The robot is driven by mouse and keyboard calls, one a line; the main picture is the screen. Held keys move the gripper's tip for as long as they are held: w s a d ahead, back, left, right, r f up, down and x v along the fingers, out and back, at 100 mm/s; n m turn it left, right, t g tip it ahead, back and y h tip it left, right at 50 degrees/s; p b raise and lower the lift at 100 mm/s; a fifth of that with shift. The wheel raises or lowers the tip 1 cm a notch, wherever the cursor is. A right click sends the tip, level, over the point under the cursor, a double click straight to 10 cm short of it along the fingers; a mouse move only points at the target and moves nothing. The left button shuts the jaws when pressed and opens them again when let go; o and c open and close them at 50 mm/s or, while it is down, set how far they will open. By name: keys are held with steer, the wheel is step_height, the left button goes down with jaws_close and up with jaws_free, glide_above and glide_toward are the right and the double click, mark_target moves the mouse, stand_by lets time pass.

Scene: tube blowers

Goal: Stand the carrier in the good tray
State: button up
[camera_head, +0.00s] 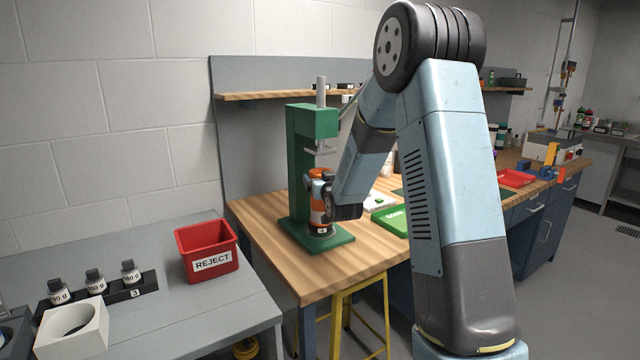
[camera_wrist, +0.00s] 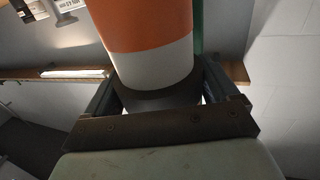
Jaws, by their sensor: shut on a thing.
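The carrier (camera_head: 317,212) is an orange and white cylinder with a dark end. It is upright at the base of the green press (camera_head: 301,150); whether it touches the base I cannot tell. In the wrist view the carrier (camera_wrist: 150,35) fills the space between my fingers. My gripper (camera_head: 326,190) is shut on it, with a finger on each side in the wrist view (camera_wrist: 160,95). The good tray (camera_head: 392,219) is green and lies on the wooden bench to the right of the press. My arm hides part of it.
A red REJECT bin (camera_head: 207,252) stands on the grey table at left, near several small weights and a white block (camera_head: 72,330). A red tray (camera_head: 516,178) lies farther right. A yellow stool (camera_head: 345,310) stands below the bench. The bench's front left is clear.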

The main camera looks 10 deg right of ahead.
steer(key=shift+r, duration=0.45)
steer(key=s+d, duration=0.2)
steer(key=s, duration=0.5)
steer(key=s+d, duration=0.2)
steer(key=s, duration=0.5)
steer(key=shift+s+d, duration=0.15)
steer(key=shift+d, duration=0.15)
stand_by(0.9)
steer(key=shift+r, duration=0.1)
